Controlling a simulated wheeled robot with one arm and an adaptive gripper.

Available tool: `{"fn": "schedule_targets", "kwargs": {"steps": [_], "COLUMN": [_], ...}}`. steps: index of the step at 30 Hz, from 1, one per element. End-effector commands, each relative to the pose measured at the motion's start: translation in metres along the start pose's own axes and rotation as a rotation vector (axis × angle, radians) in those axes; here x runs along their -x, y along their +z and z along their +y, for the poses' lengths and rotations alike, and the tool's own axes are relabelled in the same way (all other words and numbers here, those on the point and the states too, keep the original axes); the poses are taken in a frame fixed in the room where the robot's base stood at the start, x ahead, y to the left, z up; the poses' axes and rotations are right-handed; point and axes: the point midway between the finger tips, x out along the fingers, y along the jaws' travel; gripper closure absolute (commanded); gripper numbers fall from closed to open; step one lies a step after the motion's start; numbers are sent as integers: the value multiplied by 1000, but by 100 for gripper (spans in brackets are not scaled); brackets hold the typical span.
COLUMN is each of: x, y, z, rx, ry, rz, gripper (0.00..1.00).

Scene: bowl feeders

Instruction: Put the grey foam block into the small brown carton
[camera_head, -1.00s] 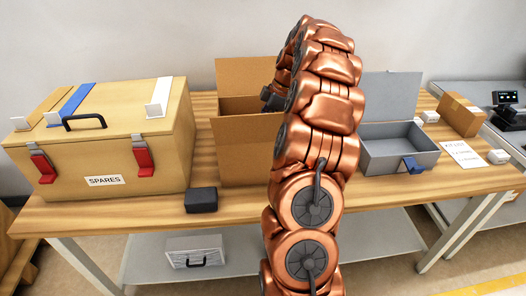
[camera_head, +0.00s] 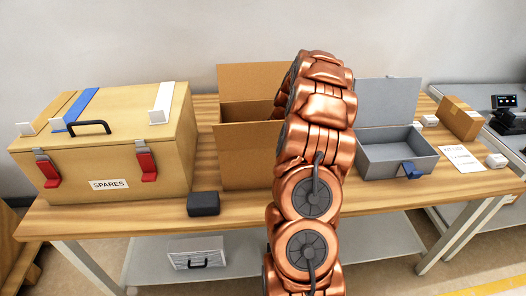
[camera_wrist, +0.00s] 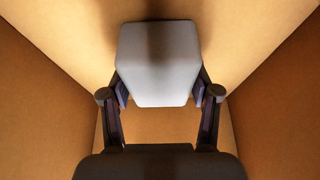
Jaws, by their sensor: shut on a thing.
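The grey foam block (camera_wrist: 158,62) is a pale block between the two fingers of my gripper (camera_wrist: 160,94) in the wrist view. The gripper is shut on it. Brown cardboard walls surround both in that view, so the block is inside the open brown carton (camera_head: 248,155). The carton stands in the middle of the bench, and its wall also shows in the wrist view (camera_wrist: 50,100). I cannot tell whether the block touches the carton floor. In the head view my arm covers the carton's right side, and the gripper and block are hidden.
A wooden SPARES chest (camera_head: 110,160) with red latches stands at the left. An open grey box (camera_head: 397,164) is right of my arm. A closed brown parcel (camera_head: 462,122) and a paper sheet (camera_head: 463,159) lie farther right.

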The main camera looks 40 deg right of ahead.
Motion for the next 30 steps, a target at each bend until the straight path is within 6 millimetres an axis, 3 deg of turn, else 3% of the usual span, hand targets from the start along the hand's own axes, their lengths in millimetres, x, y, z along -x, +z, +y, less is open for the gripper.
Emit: {"fn": "schedule_targets", "kwargs": {"steps": [7,8,15,26,30], "x": [-3,-2,-2,0,10], "y": [1,1,0,0,0], "z": [0,0,0,0,1], "rx": [0,0,0,0,1], "ry": [0,0,0,-1,4], "rz": [1,1,1,0,1], "gripper": [67,37,14,14,14]}}
